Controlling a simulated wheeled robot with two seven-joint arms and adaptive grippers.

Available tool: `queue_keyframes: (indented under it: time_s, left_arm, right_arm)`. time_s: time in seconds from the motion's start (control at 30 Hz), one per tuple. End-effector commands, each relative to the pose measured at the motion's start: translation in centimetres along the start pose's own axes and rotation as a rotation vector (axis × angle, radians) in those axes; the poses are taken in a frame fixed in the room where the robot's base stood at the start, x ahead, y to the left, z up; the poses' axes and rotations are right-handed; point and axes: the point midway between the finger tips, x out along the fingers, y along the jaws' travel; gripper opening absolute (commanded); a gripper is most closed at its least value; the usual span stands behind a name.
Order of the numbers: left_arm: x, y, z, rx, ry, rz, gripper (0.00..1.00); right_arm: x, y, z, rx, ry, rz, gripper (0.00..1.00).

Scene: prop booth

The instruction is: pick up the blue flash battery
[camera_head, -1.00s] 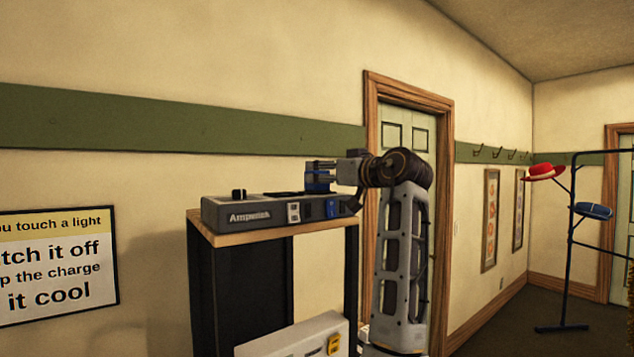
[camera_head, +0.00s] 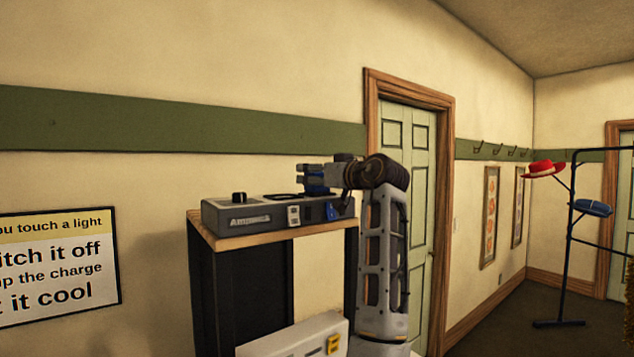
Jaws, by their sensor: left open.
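A blue block that looks like the blue flash battery (camera_head: 317,188) sits at the top of the grey charger (camera_head: 265,214), towards its right end. My left gripper (camera_head: 304,175) reaches in from the right and points left, just above the charger's top. Its open fingers are at the blue block and cover part of it. I cannot tell whether they touch it. My right gripper is not in view.
The charger stands on a wooden-topped stand (camera_head: 235,242) with dark sides. A pale box with a yellow part (camera_head: 300,338) is lower down. A wall sign (camera_head: 57,268) hangs at left. A coat rack (camera_head: 569,250) with red and blue hats stands at right.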

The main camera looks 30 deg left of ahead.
Motion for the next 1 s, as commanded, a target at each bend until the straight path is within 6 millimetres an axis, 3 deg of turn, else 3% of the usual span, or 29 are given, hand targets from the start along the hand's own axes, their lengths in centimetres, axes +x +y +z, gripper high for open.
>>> queue_keyframes:
  time_s: [0.47,0.93,1.0]
  left_arm:
    - [0.18,0.0,0.06,0.0,0.0,0.0,0.73]
    - [0.17,0.0,0.04,0.0,0.0,0.0,0.15]
    - [0.14,-0.03,-0.05,0.0,0.002,0.0,0.13]
  right_arm:
    - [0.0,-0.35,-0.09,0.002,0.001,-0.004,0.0]
    - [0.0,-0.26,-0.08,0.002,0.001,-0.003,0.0]
    - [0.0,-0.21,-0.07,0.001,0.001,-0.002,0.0]
